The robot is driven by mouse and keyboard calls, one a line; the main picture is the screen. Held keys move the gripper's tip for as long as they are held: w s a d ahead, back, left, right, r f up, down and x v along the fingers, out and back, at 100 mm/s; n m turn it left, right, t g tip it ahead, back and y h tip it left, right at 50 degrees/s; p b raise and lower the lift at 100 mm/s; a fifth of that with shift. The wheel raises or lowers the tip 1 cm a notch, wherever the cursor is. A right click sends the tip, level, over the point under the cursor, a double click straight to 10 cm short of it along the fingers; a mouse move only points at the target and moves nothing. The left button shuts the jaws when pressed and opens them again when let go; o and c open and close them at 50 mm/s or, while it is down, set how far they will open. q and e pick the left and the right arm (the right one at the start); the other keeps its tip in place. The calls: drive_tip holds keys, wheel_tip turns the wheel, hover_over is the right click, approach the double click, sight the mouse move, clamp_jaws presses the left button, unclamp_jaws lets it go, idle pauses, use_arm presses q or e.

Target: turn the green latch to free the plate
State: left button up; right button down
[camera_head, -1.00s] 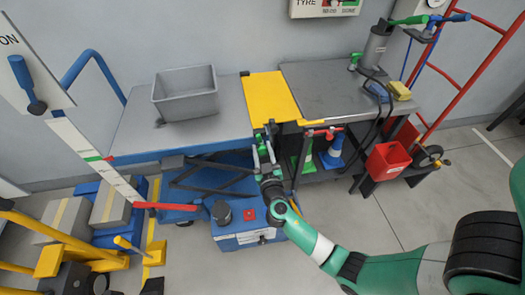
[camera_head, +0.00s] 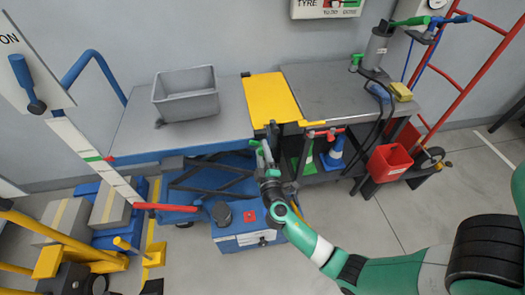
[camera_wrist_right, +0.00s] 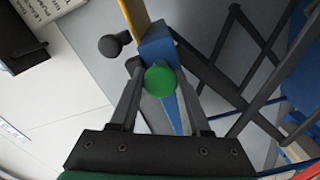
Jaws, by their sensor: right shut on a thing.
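The yellow plate (camera_head: 271,98) bridges the gap between the grey-topped lift table on the left and the grey bench on the right. My right gripper (camera_head: 264,154) is just below the plate's front edge. In the right wrist view, the round green end of the latch (camera_wrist_right: 160,80) sits between the two fingers of my right gripper (camera_wrist_right: 160,92), which is shut on it. A blue bar (camera_wrist_right: 158,45) is right behind the latch, with a yellow edge above it. The rest of the latch is mostly hidden by the gripper. My left gripper is not in view.
A grey bin (camera_head: 186,94) stands on the lift table (camera_head: 135,128). A red bucket (camera_head: 389,162) hangs at the bench's right. A black knob (camera_wrist_right: 115,44) is close to my fingers.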

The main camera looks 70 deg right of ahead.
drive_tip(key=n+p, duration=0.1)
drive_tip(key=n, duration=0.4)
drive_tip(key=shift+f, duration=0.1)
idle(0.4)
drive_tip(key=shift+c, duration=2)
unclamp_jaws()
